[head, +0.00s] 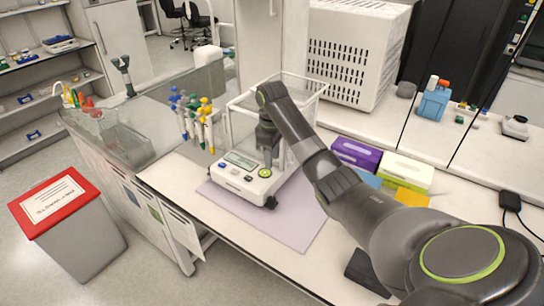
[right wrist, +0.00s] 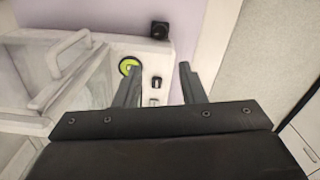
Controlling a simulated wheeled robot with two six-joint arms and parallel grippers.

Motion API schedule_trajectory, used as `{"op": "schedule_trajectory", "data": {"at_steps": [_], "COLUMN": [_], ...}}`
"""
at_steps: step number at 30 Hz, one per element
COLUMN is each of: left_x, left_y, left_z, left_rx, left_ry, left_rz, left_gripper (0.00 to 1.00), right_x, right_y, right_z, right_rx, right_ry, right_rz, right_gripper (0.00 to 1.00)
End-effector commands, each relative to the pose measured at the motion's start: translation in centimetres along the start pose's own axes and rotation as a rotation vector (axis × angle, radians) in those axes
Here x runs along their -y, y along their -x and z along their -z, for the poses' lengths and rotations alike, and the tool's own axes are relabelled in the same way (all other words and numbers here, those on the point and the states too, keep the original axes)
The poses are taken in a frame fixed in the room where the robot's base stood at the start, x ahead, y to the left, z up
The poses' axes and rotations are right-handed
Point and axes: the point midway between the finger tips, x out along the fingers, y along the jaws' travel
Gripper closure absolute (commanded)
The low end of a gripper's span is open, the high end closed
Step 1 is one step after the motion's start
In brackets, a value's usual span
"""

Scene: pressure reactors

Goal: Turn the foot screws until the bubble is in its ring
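A white balance (head: 238,183) with a clear draft shield stands on a pale mat on the bench. Its round yellow-green bubble level (head: 265,173) is at the front right corner; it also shows in the right wrist view (right wrist: 128,66). The bubble's place in the ring is too small to tell. A black foot screw (head: 270,202) sits under the front right corner and shows as a dark knob in the right wrist view (right wrist: 159,30). My right gripper (right wrist: 158,72) is open and empty, pointing down over this corner, its fingertips short of the knob. My left gripper is not in view.
A pipette stand (head: 198,125) is left of the balance. Purple (head: 357,153) and green-white (head: 404,172) boxes lie to the right, near my arm. A white perforated cabinet (head: 352,50) stands behind. The mat (head: 285,225) is bare in front.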

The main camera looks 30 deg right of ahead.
Motion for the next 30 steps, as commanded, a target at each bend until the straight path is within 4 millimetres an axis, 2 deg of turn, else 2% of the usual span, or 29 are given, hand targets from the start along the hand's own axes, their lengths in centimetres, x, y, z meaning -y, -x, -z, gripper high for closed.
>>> {"op": "schedule_trajectory", "data": {"at_steps": [3, 7, 12, 17, 23, 30], "left_x": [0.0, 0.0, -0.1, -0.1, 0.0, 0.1], "left_y": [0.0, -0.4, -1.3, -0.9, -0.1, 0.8], "left_z": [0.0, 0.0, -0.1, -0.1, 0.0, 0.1], "left_rx": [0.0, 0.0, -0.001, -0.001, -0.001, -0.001], "left_ry": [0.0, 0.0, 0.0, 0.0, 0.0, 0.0], "left_rz": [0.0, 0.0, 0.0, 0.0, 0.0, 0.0], "left_gripper": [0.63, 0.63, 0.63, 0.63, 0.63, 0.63], "right_x": [0.0, 0.0, 0.0, 0.0, 0.1, 0.1], "right_y": [0.0, -0.2, -0.1, -0.8, -4.2, -9.6], "right_z": [0.0, 0.0, 0.1, 0.1, 0.1, 0.1], "right_rx": [0.0, -0.001, -0.002, 0.001, 0.002, 0.003], "right_ry": [0.0, -0.036, -0.17, -0.197, -0.196, -0.195], "right_rz": [0.0, -0.001, -0.001, 0.002, 0.004, 0.003], "right_gripper": [0.63, 0.5, 0.5, 0.5, 0.5, 0.5]}}
